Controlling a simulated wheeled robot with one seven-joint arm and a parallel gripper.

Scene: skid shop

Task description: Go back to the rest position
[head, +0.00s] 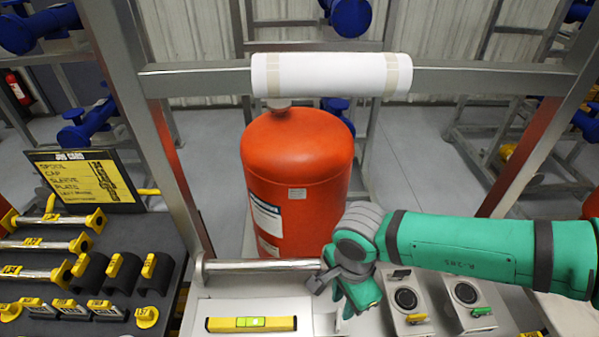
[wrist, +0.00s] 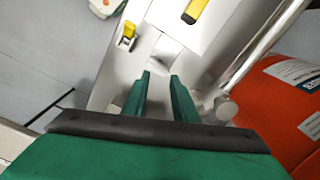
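My gripper (head: 352,305) is in the lower middle of the head view, at the end of my green arm, which reaches in from the right. It hangs over the grey panel, close to the right end of a steel bar (head: 265,266) and left of two gauges. In the wrist view, its two green fingers (wrist: 160,76) stand apart with a gap between them. Nothing is held in the gap. The steel bar also shows in the wrist view (wrist: 250,60), to the right of the fingers.
A red tank (head: 295,160) stands behind the bar, under a white roll (head: 332,75) on a steel crossbeam. A yellow level (head: 251,324) lies on the panel. Gauge boxes (head: 405,298) sit beside my gripper. Racked tools and a job card (head: 84,181) are at left.

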